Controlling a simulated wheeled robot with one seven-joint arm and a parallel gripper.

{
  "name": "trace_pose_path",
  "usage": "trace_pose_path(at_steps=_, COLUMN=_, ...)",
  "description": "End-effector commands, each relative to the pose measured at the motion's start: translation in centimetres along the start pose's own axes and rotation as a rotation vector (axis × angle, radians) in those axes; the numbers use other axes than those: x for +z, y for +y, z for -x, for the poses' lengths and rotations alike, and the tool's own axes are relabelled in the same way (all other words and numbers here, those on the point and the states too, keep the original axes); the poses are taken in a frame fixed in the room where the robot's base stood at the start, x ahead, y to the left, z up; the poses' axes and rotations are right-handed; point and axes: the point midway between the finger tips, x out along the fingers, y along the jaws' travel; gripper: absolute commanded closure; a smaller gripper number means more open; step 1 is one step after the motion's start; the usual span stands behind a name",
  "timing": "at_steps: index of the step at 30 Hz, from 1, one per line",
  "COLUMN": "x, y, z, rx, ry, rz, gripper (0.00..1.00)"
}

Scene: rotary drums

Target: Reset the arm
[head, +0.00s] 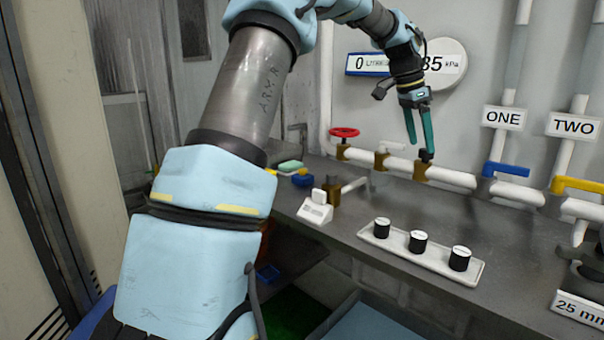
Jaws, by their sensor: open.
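My arm (245,90) rises from the lower left and reaches over to the upper middle of the head view. My gripper (418,142) points down at its end, with two teal fingers. The fingers are apart and nothing shows between them. The fingertips are in front of the wall pipe, close to a brass valve fitting (420,172) with a black top. I cannot tell whether a fingertip touches that black top.
A grey counter (350,215) runs below the pipes. A white tray (375,238) with three black knobs is on it. A round gauge (446,64) is behind my wrist.

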Motion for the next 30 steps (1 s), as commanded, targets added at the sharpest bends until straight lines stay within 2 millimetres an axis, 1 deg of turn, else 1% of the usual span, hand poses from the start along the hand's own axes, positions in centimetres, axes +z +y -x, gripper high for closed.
trace_pose_path(at_steps=1, x=1.2, y=0.0, z=-0.2, rx=-0.010, ry=-0.013, rz=0.033, gripper=0.11)
trace_pose_path(at_steps=5, x=4.7, y=0.0, z=-1.0, rx=-0.041, ry=-0.046, rz=0.143, gripper=0.11)
trace_pose_path(at_steps=8, x=8.3, y=0.2, z=-1.7, rx=-0.072, ry=-0.074, rz=0.254, gripper=0.11)
trace_pose_path(at_steps=11, x=13.6, y=0.9, z=-2.4, rx=-0.114, ry=-0.106, rz=0.409, gripper=0.11)
trace_pose_path(at_steps=12, x=16.1, y=1.4, z=-2.7, rx=-0.135, ry=-0.117, rz=0.483, gripper=0.11)
trace_pose_path(at_steps=14, x=20.0, y=2.4, z=-3.0, rx=-0.166, ry=-0.131, rz=0.598, gripper=0.11)
trace_pose_path(at_steps=15, x=22.6, y=3.2, z=-3.3, rx=-0.186, ry=-0.139, rz=0.675, gripper=0.11)
trace_pose_path(at_steps=17, x=26.3, y=4.8, z=-3.5, rx=-0.215, ry=-0.146, rz=0.792, gripper=0.11)
trace_pose_path(at_steps=18, x=28.7, y=6.0, z=-3.7, rx=-0.233, ry=-0.149, rz=0.867, gripper=0.11)
trace_pose_path(at_steps=20, x=32.0, y=7.9, z=-4.0, rx=-0.257, ry=-0.151, rz=0.977, gripper=0.11)
trace_pose_path(at_steps=21, x=33.9, y=9.2, z=-4.2, rx=-0.271, ry=-0.150, rz=1.044, gripper=0.11)
trace_pose_path(at_steps=24, x=37.5, y=12.2, z=-4.6, rx=-0.298, ry=-0.146, rz=1.182, gripper=0.11)
trace_pose_path(at_steps=25, x=38.3, y=12.9, z=-4.7, rx=-0.304, ry=-0.144, rz=1.215, gripper=0.11)
trace_pose_path(at_steps=27, x=39.7, y=14.4, z=-4.9, rx=-0.314, ry=-0.140, rz=1.275, gripper=0.11)
trace_pose_path(at_steps=30, x=40.7, y=15.4, z=-5.1, rx=-0.322, ry=-0.136, rz=1.321, gripper=0.11)
